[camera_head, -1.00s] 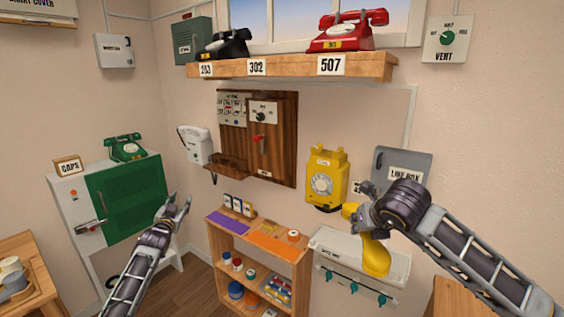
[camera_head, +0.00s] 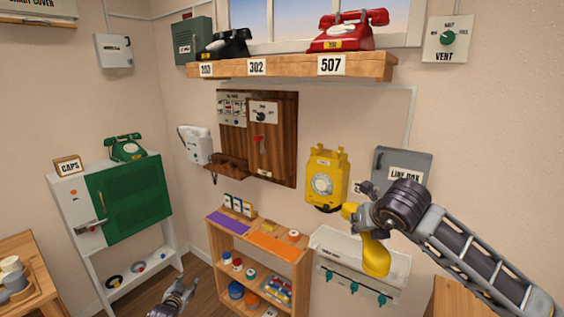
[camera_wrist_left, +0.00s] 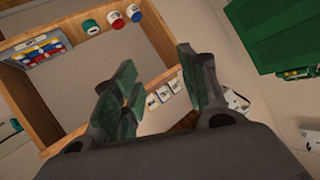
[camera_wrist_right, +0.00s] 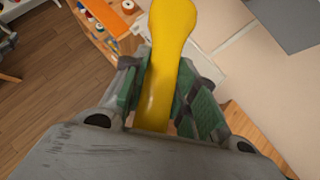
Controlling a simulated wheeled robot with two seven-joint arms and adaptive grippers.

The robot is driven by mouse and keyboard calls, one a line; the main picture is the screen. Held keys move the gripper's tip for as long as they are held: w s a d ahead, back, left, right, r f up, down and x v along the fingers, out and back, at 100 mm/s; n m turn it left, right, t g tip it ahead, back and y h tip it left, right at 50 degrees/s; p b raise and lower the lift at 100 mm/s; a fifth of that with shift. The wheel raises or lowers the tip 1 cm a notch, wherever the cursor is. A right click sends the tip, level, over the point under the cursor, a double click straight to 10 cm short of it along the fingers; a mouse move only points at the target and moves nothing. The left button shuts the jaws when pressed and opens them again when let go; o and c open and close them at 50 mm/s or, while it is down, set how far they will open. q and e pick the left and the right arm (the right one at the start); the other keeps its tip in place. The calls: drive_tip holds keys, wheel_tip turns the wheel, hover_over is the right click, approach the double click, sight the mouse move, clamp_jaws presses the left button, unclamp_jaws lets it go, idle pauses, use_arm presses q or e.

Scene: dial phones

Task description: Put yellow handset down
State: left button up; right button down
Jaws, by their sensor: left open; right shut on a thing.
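The yellow handset (camera_head: 375,254) is held in my right gripper (camera_head: 362,213), hanging in front of the white shelf (camera_head: 325,243) below the yellow phone. In the right wrist view, the handset (camera_wrist_right: 168,60) lies between the closed fingers (camera_wrist_right: 165,100). The yellow wall phone (camera_head: 326,180) hangs on the wall just left of my right gripper, with an empty cradle on top. My left gripper (camera_head: 180,290) is low at the bottom of the head view, open and empty. The left wrist view shows its fingers (camera_wrist_left: 157,85) apart.
A wooden shelf unit (camera_head: 215,240) with several small jars stands left of the white shelf. A grey line box (camera_head: 388,158) is on the wall behind my right arm. A green cabinet (camera_head: 125,198) stands at the left.

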use_arm(q)
drive_tip(key=s+d+f+g, duration=0.2)
drive_tip(key=s+f+g, duration=0.4)
drive_tip(key=s+f, duration=2.2)
drive_tip(key=s+d+f+g, duration=0.1)
drive_tip(key=s+f, duration=0.4)
drive_tip(key=s, duration=0.7)
drive_tip(key=s+d+f+g, duration=0.1)
drive_tip(key=s+f+g, duration=0.2)
drive_tip(key=s, duration=0.9)
drive_tip(key=s+d+f+g, duration=0.1)
drive_tip(key=s+f, duration=0.6)
drive_tip(key=s, duration=0.5)
drive_tip(key=shift+s+d+f+g, duration=0.15)
drive_tip(key=shift+s+d+g, duration=0.25)
drive_tip(key=shift+w, duration=0.15)
